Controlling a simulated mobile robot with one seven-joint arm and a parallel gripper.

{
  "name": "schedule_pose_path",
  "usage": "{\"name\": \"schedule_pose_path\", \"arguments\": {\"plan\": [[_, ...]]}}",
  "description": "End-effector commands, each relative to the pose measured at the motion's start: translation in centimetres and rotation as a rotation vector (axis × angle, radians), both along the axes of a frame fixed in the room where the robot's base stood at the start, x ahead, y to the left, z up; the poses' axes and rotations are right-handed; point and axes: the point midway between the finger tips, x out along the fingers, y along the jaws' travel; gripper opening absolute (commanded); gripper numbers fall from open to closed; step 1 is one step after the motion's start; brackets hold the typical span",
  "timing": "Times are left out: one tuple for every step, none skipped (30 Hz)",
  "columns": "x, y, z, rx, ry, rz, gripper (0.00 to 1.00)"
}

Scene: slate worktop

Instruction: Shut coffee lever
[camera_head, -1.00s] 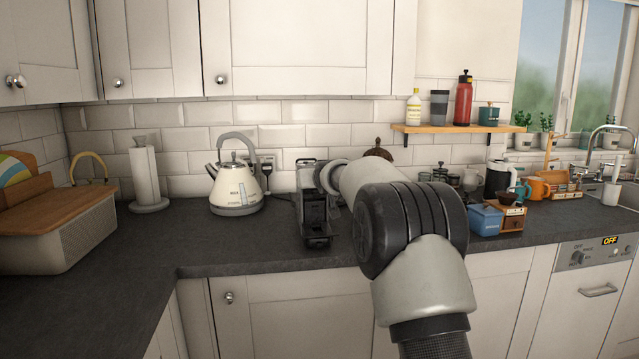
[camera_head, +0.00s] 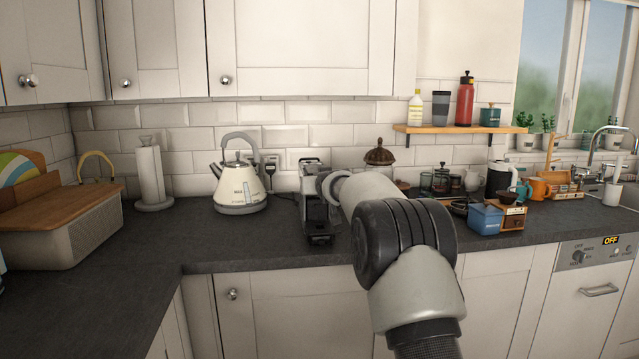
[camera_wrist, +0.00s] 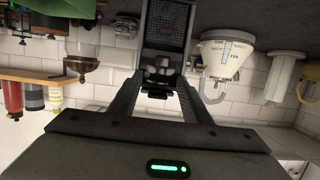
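The coffee machine (camera_head: 316,217), dark and narrow with a grey top, stands on the slate worktop against the tiled wall. My arm covers its right side in the head view. In the wrist view, which is upside down, the coffee machine (camera_wrist: 165,35) shows its dark drip grid and front parts straight ahead. My gripper (camera_wrist: 160,84) has its two fingers apart, one on each side of the machine's front parts, with nothing held between them. I cannot tell whether a finger touches the machine. The lever cannot be made out clearly. My gripper's fingers are hidden in the head view.
A cream kettle (camera_head: 240,187) stands close left of the machine, with a paper towel roll (camera_head: 150,175) further left. A brown-lidded jar (camera_head: 379,156) is behind my arm. A blue box (camera_head: 485,219) and several mugs stand right. The worktop front left is clear.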

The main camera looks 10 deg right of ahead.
Motion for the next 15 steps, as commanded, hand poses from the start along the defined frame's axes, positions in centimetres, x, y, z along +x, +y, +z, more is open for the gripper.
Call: {"name": "schedule_pose_path", "arguments": {"plan": [[0.0,0.0,0.2,0.000,-0.002,0.000,0.44],[0.0,0.0,0.2,0.000,-0.003,0.000,0.44],[0.0,0.0,0.3,0.000,-0.004,0.000,0.44],[0.0,0.0,0.3,0.000,-0.004,0.000,0.44],[0.0,0.0,0.3,0.000,-0.005,0.000,0.44],[-0.1,0.0,0.4,0.000,-0.005,0.000,0.44],[-0.2,0.0,0.5,0.000,-0.006,0.000,0.44],[-0.3,0.0,0.5,0.000,-0.005,0.000,0.44],[-0.6,0.0,0.7,0.000,-0.006,0.000,0.44],[-0.9,0.0,0.8,-0.001,-0.007,0.000,0.44],[-1.3,0.0,0.9,-0.001,-0.008,0.000,0.44],[-1.8,0.0,1.1,-0.001,-0.008,0.000,0.44],[-2.3,0.0,1.2,-0.001,-0.007,0.000,0.44],[-2.9,0.0,1.4,0.000,-0.008,0.000,0.44],[-3.7,0.0,1.6,0.000,-0.008,0.000,0.44]]}}
